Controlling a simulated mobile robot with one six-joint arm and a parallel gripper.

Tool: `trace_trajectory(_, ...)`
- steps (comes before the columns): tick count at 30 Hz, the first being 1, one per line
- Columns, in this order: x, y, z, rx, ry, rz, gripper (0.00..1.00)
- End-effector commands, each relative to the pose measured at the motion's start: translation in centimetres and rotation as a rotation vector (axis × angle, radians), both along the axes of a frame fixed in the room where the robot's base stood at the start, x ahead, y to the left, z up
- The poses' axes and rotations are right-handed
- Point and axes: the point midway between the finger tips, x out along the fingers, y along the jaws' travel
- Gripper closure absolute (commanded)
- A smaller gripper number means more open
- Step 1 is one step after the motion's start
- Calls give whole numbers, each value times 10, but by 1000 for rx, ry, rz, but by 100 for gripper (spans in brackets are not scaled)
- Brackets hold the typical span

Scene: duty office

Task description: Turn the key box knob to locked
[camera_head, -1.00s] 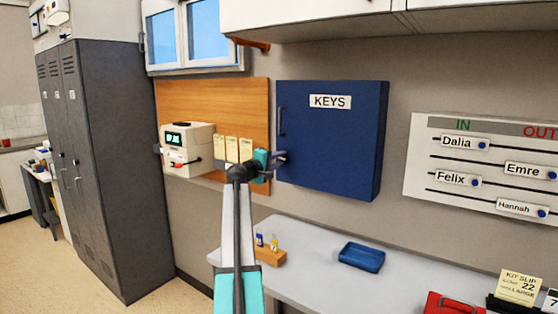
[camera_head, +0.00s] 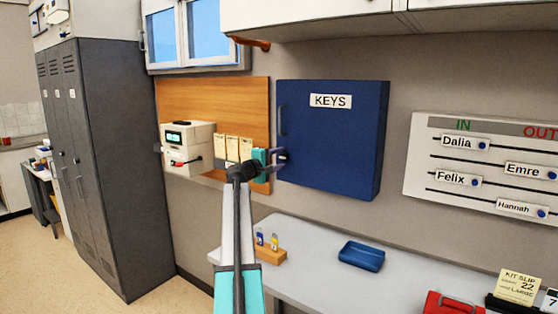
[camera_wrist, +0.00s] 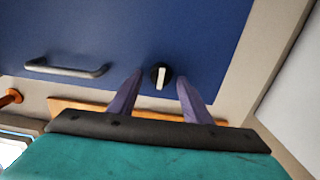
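The blue key box (camera_head: 335,135) hangs on the wall with a white KEYS label and a handle at its left edge. In the wrist view its door (camera_wrist: 130,30) fills the top, with the grey bar handle (camera_wrist: 66,68) at left. The knob (camera_wrist: 160,76) is a black disc with a white grip bar, close to upright in that view. My gripper (camera_wrist: 158,82) is open, with one purple finger on each side of the knob and visible gaps between. In the head view my gripper (camera_head: 281,155) is at the box's lower left; the knob is hidden there.
A white device (camera_head: 188,146) and hanging yellow cards (camera_head: 232,148) are left of the box on a wooden board (camera_head: 215,98). A desk below holds a blue tray (camera_head: 361,256) and a small wooden block (camera_head: 268,254). A name board (camera_head: 480,165) is at right.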

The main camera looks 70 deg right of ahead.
Motion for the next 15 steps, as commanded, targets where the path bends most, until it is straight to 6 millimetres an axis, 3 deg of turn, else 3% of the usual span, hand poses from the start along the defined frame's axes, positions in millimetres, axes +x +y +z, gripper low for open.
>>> trace_trajectory(15,1,8,-1,0,-2,-2,55)
